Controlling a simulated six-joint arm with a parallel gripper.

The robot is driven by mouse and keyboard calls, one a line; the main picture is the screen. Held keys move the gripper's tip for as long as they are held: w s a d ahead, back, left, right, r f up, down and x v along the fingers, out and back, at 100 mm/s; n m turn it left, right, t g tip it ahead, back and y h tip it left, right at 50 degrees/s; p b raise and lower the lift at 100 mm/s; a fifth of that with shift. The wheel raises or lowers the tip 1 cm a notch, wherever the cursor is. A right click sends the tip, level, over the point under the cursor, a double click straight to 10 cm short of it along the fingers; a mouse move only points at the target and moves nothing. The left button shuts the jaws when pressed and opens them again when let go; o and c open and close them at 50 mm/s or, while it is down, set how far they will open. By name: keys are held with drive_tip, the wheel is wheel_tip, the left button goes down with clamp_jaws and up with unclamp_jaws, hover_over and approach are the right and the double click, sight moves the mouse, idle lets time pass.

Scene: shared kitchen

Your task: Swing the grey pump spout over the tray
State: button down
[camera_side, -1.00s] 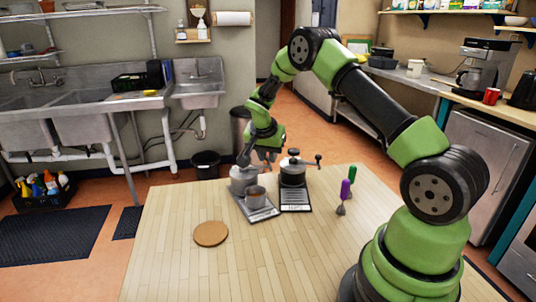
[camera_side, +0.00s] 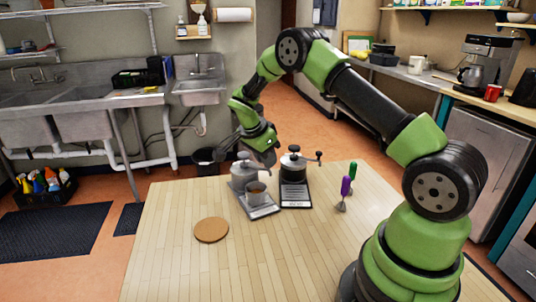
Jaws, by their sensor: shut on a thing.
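The grey pump pot (camera_side: 240,181) stands on the table, with a knobbed lid on top. In front of it is a flat grey tray (camera_side: 264,212) with a small cup (camera_side: 256,195) on it. My gripper (camera_side: 268,161) is at the pump's upper right, behind the tray and cup, tilted down to the right. It is shut on the grey spout, which is small and mostly hidden by the fingers. I cannot tell exactly where the spout's tip points.
A dark pot with a crank handle (camera_side: 293,172) stands close to the right on its own base. A round cork mat (camera_side: 211,230) lies front left. The front of the wooden table is clear.

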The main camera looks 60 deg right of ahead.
drive_tip(key=shift+w+a+m+g+y, duration=0.2)
drive_tip(key=shift+a+m+g+y, duration=0.2)
drive_tip(key=shift+a+m, duration=0.7)
drive_tip(key=shift+w+a+m+g+y, duration=0.2)
drive_tip(key=shift+a+m+g+y, duration=0.2)
drive_tip(key=shift+m, duration=1.3)
drive_tip(key=shift+w+a+m+g+y, duration=0.3)
drive_tip(key=shift+a+m, duration=0.5)
drive_tip(key=shift+m, duration=0.6)
drive_tip(key=c, duration=1)
unclamp_jaws()
drive_tip(key=shift+r, duration=0.1)
drive_tip(key=shift+v, duration=3.55)
